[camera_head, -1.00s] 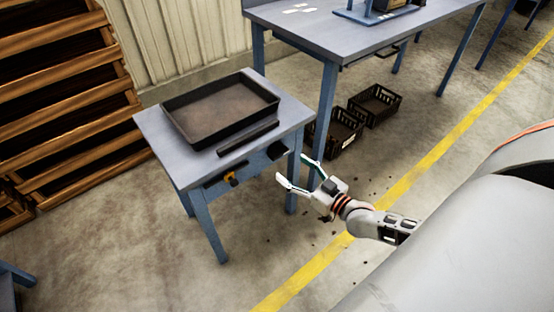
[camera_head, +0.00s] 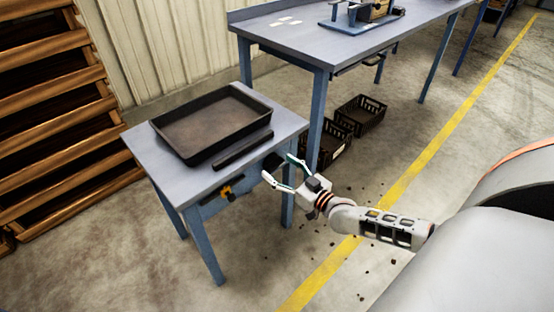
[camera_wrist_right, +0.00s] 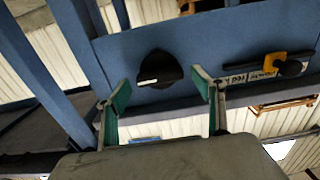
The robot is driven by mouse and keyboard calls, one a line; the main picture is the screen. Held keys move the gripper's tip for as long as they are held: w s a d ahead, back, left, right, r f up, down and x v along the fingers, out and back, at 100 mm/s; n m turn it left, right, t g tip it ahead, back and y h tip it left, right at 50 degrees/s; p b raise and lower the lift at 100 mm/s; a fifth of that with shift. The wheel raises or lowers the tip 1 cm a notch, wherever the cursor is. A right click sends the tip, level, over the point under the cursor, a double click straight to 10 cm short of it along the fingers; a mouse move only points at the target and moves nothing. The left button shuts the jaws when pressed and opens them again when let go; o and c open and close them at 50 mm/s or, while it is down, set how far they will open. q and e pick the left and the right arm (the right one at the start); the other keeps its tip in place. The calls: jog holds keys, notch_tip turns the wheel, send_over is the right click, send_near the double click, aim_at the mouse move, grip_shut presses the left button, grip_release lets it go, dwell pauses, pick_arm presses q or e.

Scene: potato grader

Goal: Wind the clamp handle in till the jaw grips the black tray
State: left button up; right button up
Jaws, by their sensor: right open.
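The black tray (camera_head: 212,120) lies on a small blue-grey table (camera_head: 155,150). A dark bar, apparently the clamp jaw (camera_head: 243,150), lies along the tray's front side; I cannot tell whether they touch. A round black knob with a white mark (camera_wrist_right: 158,70), apparently the clamp handle, is on the table's blue front. It shows as a dark shape in the head view (camera_head: 272,160). My right gripper (camera_head: 280,169) is open and empty before it. In the wrist view, its green-padded fingers (camera_wrist_right: 160,88) are either side of the knob, not closed on it. My left gripper is not in view.
A long workbench (camera_head: 310,48) stands behind, with black crates (camera_head: 361,113) below. Wooden racks (camera_head: 50,110) stand left.

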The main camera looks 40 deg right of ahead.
jog(key=shift+w, duration=0.4)
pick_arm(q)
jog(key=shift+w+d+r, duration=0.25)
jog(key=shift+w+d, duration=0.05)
pick_arm(e)
jog(key=c, duration=1.1)
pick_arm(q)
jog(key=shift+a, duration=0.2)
